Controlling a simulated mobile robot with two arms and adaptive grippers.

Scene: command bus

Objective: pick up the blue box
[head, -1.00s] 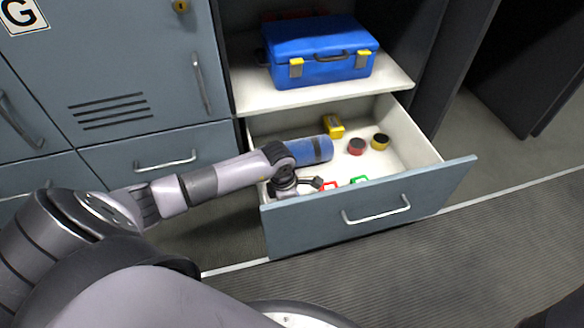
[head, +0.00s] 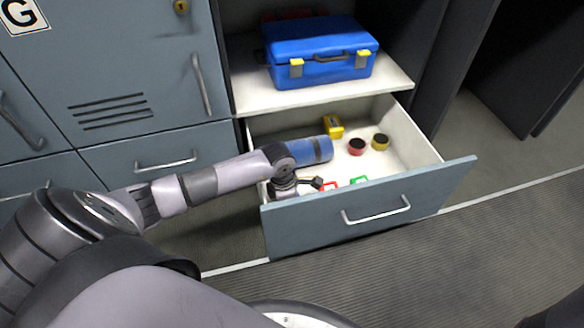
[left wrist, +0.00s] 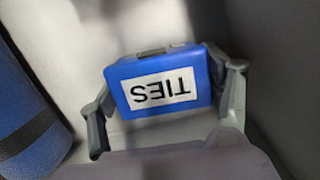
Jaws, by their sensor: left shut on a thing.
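A small blue box (left wrist: 160,82) with a white label reading TIES, upside down in the picture, sits between the two fingers of my left gripper (left wrist: 166,104) in the left wrist view. The fingers are shut on its left and right sides. In the head view my left gripper (head: 298,184) is down inside the open drawer (head: 414,150), near its front left corner. The box is hidden there behind my arm and the drawer front. My right gripper is not in view.
A blue cylinder (head: 313,150) lies close by; it also shows in the left wrist view (left wrist: 28,120). A yellow item (head: 334,127), a red roll (head: 356,147) and a yellow roll (head: 380,142) are in the drawer. A large blue toolbox (head: 318,50) stands on the shelf (head: 250,95) above.

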